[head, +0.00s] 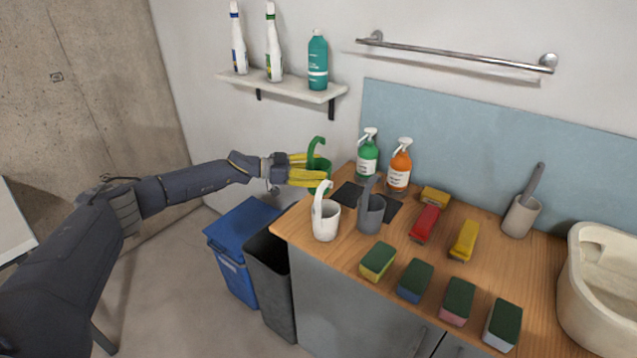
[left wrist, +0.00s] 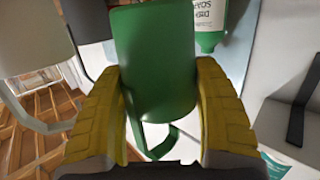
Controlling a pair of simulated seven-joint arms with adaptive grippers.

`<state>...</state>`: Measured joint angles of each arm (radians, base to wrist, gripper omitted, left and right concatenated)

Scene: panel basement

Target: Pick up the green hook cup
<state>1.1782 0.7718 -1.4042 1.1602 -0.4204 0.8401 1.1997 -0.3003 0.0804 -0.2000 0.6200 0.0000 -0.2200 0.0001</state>
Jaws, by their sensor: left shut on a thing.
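The green hook cup (head: 319,176) is at the back left corner of the wooden counter, its curved hook pointing up. My left gripper (head: 309,172) has its yellow fingers closed on the cup's sides from the left. In the left wrist view the green cup (left wrist: 154,60) fills the space between the two yellow fingers (left wrist: 160,110). The cup's base is partly hidden, so I cannot tell whether it touches the counter. My right gripper is not in view.
A white hook cup (head: 326,220) and a grey hook cup (head: 370,213) stand close in front. Green (head: 367,158) and orange (head: 399,170) spray bottles stand behind. Several sponges lie to the right. A shelf (head: 283,86) hangs above; blue (head: 238,255) and dark bins (head: 270,275) stand below left.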

